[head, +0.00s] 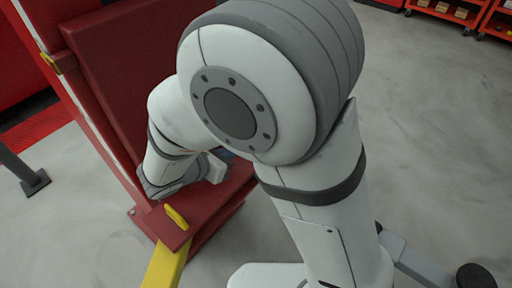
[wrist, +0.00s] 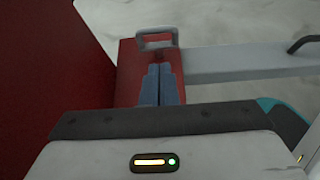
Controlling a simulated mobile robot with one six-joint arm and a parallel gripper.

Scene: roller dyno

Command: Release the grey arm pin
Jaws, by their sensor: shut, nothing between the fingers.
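The grey pin shows in the wrist view as a grey loop handle (wrist: 157,39) standing at the top of a red bracket (wrist: 131,70). The grey arm (wrist: 235,62) runs to the right from beside it. My gripper (wrist: 160,70) is shut and empty, its blue-grey fingertips just below the loop in the picture. I cannot tell whether they touch it. In the head view my own arm hides the fingers and the grey pin. A yellow handle (head: 177,217) sits on the red carriage there, above a yellow arm (head: 165,266).
A tall red post (head: 115,60) stands close to my arm on the left. A grey bar with a black round pad (head: 475,277) lies at the lower right. Red shelves (head: 452,12) stand at the back right. The grey floor (head: 430,120) between is clear.

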